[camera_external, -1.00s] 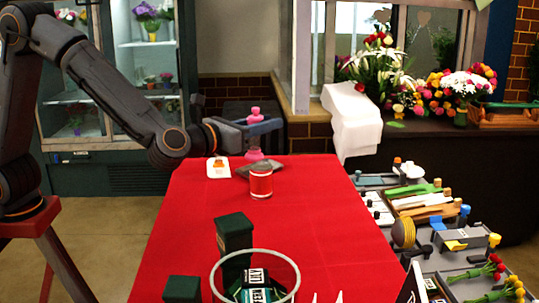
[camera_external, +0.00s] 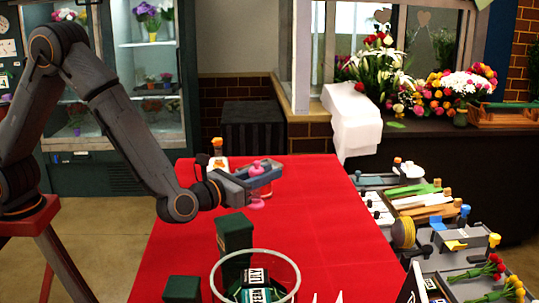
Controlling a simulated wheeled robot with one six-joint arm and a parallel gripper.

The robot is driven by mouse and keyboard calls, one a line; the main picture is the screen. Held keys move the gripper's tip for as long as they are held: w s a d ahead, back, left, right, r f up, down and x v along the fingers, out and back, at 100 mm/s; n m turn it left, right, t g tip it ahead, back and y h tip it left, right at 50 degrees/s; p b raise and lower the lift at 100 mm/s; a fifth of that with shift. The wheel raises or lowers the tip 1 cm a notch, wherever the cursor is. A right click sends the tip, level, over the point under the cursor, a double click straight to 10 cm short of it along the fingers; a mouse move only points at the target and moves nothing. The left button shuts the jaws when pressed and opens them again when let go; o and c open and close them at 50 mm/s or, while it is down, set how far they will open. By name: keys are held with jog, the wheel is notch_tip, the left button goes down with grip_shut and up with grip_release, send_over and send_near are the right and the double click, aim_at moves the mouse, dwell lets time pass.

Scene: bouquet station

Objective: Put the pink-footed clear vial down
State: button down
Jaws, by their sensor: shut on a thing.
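The pink-footed clear vial (camera_external: 257,204) is in my gripper (camera_external: 262,176). Its pink top shows above the fingers and its pink foot below them. The vial looks upright, over the red-covered table (camera_external: 320,215). I cannot tell whether the foot touches the cloth. My gripper is shut on the vial and hides its clear middle. The red-and-white can behind the gripper is mostly hidden.
Dark green boxes (camera_external: 234,232) and a clear glass bowl (camera_external: 254,255) holding labelled packets are in front. The table's right middle is clear. Trays of tools and flowers (camera_external: 430,215) lie to the right.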

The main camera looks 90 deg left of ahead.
jog(key=shift+f+p, duration=0.7)
jog(key=shift+f, duration=3.1)
jog(key=shift+f, duration=0.2)
jog(key=c, duration=1.5)
grip_release()
jog(key=shift+r, duration=0.1)
jog(key=shift+s+d+r, duration=0.1)
jog(key=b+v, duration=0.3)
jog(key=v, duration=0.7)
jog(key=shift+s+d, duration=0.15)
jog(key=shift+d, duration=0.05)
jog(key=shift+o, duration=0.5)
jog(key=shift+s+d, duration=0.35)
jog(key=shift+s, duration=0.15)
